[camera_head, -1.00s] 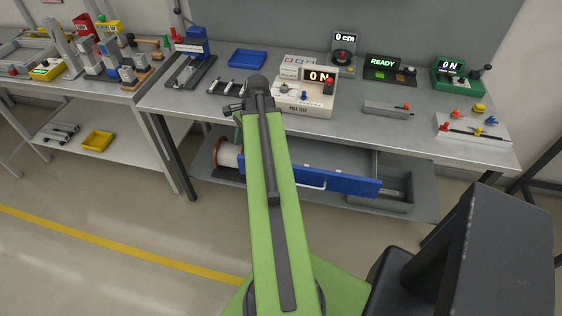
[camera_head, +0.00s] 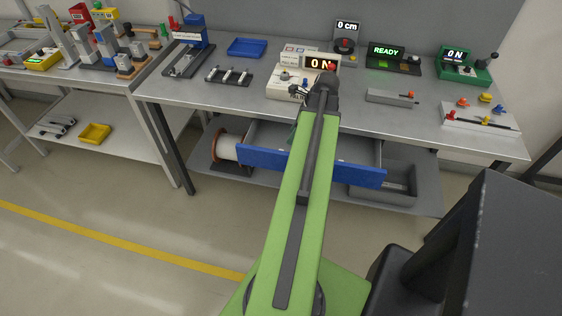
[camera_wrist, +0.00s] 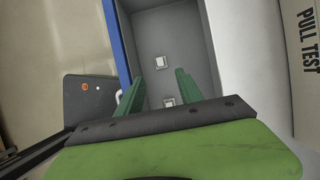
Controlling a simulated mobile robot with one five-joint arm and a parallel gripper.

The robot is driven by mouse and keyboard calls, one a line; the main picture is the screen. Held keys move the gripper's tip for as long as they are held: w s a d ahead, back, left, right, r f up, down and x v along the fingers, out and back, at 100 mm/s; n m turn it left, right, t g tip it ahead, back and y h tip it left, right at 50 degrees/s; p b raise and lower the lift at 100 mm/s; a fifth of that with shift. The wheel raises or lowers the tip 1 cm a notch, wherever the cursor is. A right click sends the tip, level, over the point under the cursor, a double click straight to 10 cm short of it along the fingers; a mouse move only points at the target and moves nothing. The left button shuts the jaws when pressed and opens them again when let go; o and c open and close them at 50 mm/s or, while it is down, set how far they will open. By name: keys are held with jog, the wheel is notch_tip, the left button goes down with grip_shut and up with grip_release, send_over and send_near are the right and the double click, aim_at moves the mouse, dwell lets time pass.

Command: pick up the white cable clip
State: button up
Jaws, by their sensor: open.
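Two small white clips lie on the grey floor of an open drawer in the wrist view. One white cable clip (camera_wrist: 161,62) lies ahead of the fingertips. The other white clip (camera_wrist: 169,102) shows between the green fingers, partly hidden by my gripper's body. My gripper (camera_wrist: 159,82) is open and empty, pointing down over the drawer; its height above the clips is hard to tell. In the head view the blue-fronted drawer (camera_head: 262,157) is pulled out under the bench, and my arm covers its middle.
The bench top (camera_head: 225,98) lies above the drawer. The pull-test box (camera_head: 285,88) stands at the bench edge, close to my wrist. A cable spool (camera_head: 226,148) sits left of the drawer, and a grey bin (camera_head: 375,196) stands on the lower shelf.

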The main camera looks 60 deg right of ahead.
jog(key=b+x, duration=0.3)
jog(key=x, duration=0.1)
jog(key=shift+f, duration=0.35)
jog(key=shift+w+f, duration=0.2)
jog(key=shift+f, duration=0.1)
jog(key=shift+a+r, duration=0.1)
jog(key=b+x, duration=0.5)
jog(key=shift+f, duration=0.2)
jog(key=shift+r, duration=0.2)
grip_shut()
